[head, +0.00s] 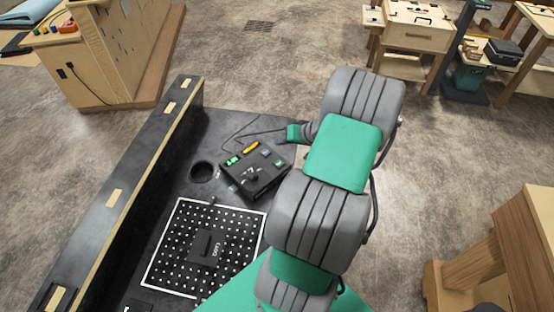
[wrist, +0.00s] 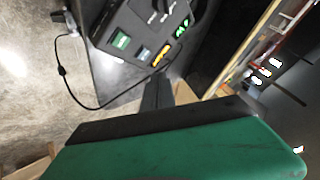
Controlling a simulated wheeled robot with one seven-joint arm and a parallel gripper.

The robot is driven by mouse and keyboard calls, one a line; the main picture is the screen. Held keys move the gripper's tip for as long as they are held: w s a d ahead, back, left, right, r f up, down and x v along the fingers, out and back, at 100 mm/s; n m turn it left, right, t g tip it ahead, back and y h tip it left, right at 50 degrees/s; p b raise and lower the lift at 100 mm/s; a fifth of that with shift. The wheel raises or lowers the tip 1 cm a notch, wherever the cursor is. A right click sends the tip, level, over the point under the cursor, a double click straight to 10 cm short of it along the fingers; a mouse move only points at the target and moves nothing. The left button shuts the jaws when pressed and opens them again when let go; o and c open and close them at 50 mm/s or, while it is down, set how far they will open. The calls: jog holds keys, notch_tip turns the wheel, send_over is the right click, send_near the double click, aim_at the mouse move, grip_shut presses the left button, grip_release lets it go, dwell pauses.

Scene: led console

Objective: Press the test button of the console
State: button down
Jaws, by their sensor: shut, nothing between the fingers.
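The console (head: 257,178) is a dark box on the black bench. It has a green display, an orange piece, a grey-blue piece and a green square piece along its far edge. In the wrist view the console (wrist: 138,24) is at the top, with the green square (wrist: 121,40), the grey-blue piece (wrist: 143,52), the orange piece (wrist: 160,56) and the green display (wrist: 181,29). I cannot read which is the test button. My gripper (wrist: 157,80) is shut and empty, its dark fingers pointing at the console's edge, seemingly apart from it. In the head view my gripper (head: 288,133) is beyond the console.
A cable (wrist: 68,84) runs from the console across the bench. A round hole (head: 202,171) is left of the console. A white-bordered perforated plate (head: 168,240) with a dark block (head: 206,248) lies nearer. A raised black wall (head: 120,190) bounds the left side.

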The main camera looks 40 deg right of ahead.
aim_at(281, 164)
notch_tip(281, 164, down, 9)
jog(key=b, duration=0.6)
jog(key=shift+r, duration=0.1)
dwell(1.7)
jog(key=shift+f+b, duration=0.4)
jog(key=shift+f+b, duration=0.45)
dwell(0.5)
jog(key=shift+a+r, duration=0.1)
jog(key=shift+r+p, duration=0.5)
jog(key=shift+r, duration=0.25)
